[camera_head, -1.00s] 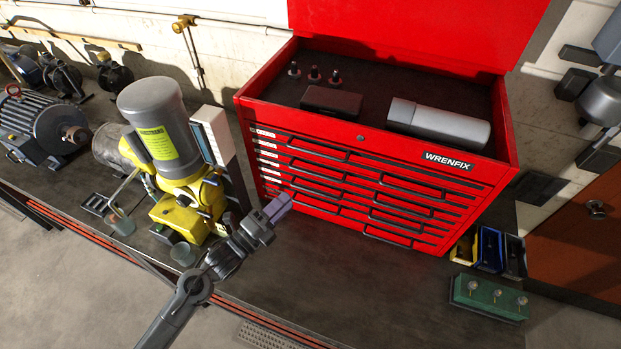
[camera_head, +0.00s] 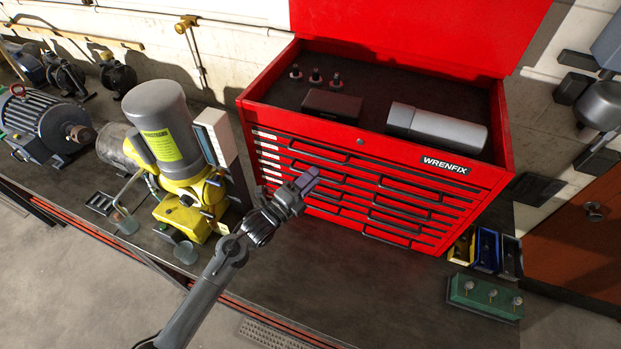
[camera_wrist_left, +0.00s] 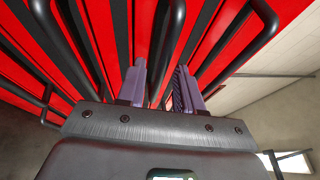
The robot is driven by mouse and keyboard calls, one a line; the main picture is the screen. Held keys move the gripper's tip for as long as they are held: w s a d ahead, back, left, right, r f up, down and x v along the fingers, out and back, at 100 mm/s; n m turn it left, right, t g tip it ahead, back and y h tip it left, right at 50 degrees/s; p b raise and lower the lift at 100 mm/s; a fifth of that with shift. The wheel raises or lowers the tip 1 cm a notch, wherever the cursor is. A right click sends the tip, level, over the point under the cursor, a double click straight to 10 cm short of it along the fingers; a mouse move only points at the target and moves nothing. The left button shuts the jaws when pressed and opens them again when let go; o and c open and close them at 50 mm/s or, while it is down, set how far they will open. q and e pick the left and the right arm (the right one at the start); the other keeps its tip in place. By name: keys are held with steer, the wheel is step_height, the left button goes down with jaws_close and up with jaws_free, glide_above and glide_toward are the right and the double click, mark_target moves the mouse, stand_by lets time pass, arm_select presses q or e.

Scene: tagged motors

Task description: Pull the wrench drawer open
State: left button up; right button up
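The red WRENFIX tool chest (camera_head: 376,152) stands on the bench with its lid up. Its front has two columns of shut drawers with dark bar handles. Small white labels (camera_head: 268,156) run down the left edge, too small to read, so I cannot tell which is the wrench drawer. My left gripper (camera_head: 308,178) is in front of the left drawer column, hiding part of some handles. In the left wrist view its two purple fingers (camera_wrist_left: 162,88) are apart, with a dark drawer handle (camera_wrist_left: 172,45) beyond and between them. Contact cannot be told. My right gripper is out of view.
A yellow and grey motor machine (camera_head: 172,140) stands left of the chest, close to my left arm. Blue, yellow and black bins (camera_head: 487,249) and a green block (camera_head: 485,296) sit at right. The bench top (camera_head: 330,270) before the chest is clear.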

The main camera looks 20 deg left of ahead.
arm_select(q)
jaws_close()
stand_by(1.4)
